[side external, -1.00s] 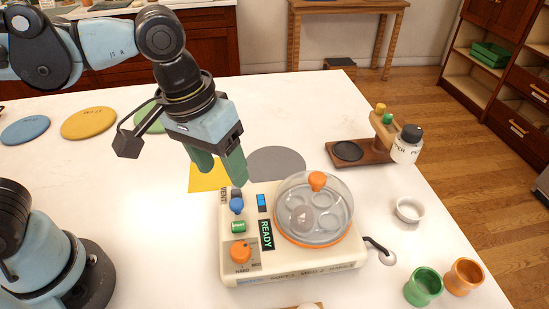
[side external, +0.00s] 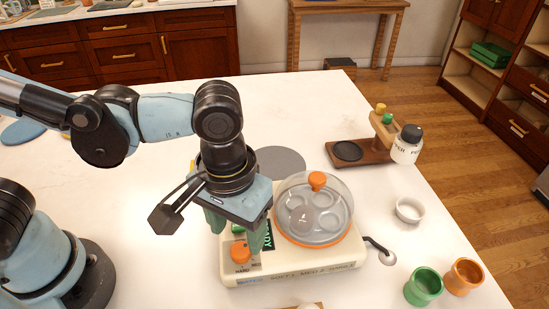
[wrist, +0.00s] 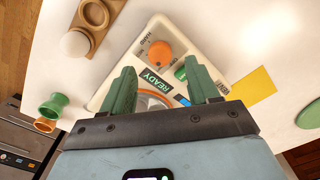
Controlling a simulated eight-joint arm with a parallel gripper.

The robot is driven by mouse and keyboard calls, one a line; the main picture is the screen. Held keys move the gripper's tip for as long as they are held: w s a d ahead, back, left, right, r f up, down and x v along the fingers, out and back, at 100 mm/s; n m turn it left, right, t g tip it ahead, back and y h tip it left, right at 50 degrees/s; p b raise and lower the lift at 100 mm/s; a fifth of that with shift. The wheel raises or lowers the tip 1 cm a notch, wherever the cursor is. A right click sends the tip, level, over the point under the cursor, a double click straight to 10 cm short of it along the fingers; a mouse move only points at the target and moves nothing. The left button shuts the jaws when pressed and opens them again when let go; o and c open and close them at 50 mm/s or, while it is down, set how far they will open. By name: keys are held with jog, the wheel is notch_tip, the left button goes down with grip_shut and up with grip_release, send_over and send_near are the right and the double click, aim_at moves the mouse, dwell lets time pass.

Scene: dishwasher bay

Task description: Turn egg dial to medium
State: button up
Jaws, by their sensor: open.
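The egg cooker (side external: 300,266) is a cream base with a clear domed lid (side external: 313,210) and a control strip on its left. The orange egg dial (side external: 241,252) sits at the strip's near end, with HARD lettering beside it. It also shows in the wrist view as an orange knob (wrist: 159,53). My gripper (side external: 236,238) is open and empty above the control strip, just behind the dial. In the wrist view its green fingers (wrist: 165,85) are spread apart, with the dial beyond them and between their lines. The dial's exact pointer setting is too small to read.
Green (side external: 423,287) and orange (side external: 464,277) cups, a white bowl (side external: 409,210) and a wooden stand (side external: 362,152) are to the right. Bare counter lies in front left.

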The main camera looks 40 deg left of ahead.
aim_at(240, 249)
jog(key=shift+f, duration=2.3)
jog(key=shift+c, duration=0.2)
jog(key=c, duration=1)
jog(key=m, duration=0.5)
jog(key=shift+m, duration=0.4)
jog(key=m, duration=0.5)
jog(key=shift+m, duration=0.4)
